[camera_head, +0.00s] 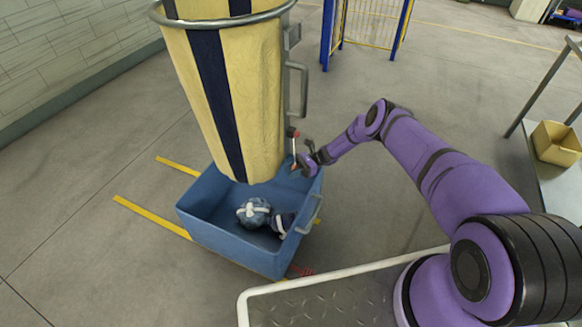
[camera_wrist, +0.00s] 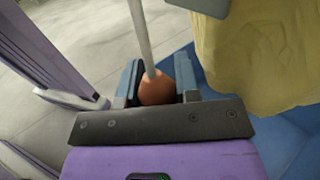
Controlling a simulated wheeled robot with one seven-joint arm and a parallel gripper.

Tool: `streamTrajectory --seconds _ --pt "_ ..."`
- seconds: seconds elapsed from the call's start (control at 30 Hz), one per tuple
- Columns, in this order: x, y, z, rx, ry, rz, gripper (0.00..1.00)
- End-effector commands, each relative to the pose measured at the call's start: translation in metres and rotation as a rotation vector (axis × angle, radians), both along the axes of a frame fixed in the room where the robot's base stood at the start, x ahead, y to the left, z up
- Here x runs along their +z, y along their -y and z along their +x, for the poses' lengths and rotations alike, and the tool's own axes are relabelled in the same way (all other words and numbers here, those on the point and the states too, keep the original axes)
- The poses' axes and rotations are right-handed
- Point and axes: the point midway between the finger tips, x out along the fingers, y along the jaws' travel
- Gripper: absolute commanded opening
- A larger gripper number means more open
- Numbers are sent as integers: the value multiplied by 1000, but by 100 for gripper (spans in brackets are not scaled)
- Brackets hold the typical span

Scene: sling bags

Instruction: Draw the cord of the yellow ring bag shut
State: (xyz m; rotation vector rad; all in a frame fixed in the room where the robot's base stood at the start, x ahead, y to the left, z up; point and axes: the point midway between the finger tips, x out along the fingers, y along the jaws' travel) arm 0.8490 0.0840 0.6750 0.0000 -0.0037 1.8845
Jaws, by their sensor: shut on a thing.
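The yellow ring bag (camera_head: 245,90), with dark blue stripes, hangs from a grey metal ring (camera_head: 222,20) at the top of the head view. Its yellow cloth (camera_wrist: 262,50) also shows at the right of the wrist view. A pale cord (camera_head: 294,150) hangs at its right side below a red piece (camera_head: 292,132). My gripper (camera_head: 301,166) is at the cord's lower end, right of the bag. In the wrist view its fingers are shut on an orange ball (camera_wrist: 157,88) at the end of the cord (camera_wrist: 142,32). The bag's bottom is above the blue bin.
A blue bin (camera_head: 232,244) below the bag holds a round blue-and-white bundle (camera_head: 254,212) and another dark item (camera_head: 282,222). A handle (camera_head: 299,92) stands beside the bag. A table with a yellow box (camera_head: 556,143) is at the right.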

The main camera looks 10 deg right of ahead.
Motion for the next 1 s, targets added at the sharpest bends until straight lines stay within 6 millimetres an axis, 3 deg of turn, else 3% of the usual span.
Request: streamTrajectory --seconds 0.27,0.3,0.33,0.73,1.0 --pt "-6 0 -4 1 -3 -7 0" --pt "-7 0 -4 1 -4 -9 35" --pt "-7 0 -4 1 -4 -8 41" --pt "-4 8 0 -1 -1 -3 41" --pt "-5 51 15 -3 1 -5 41"
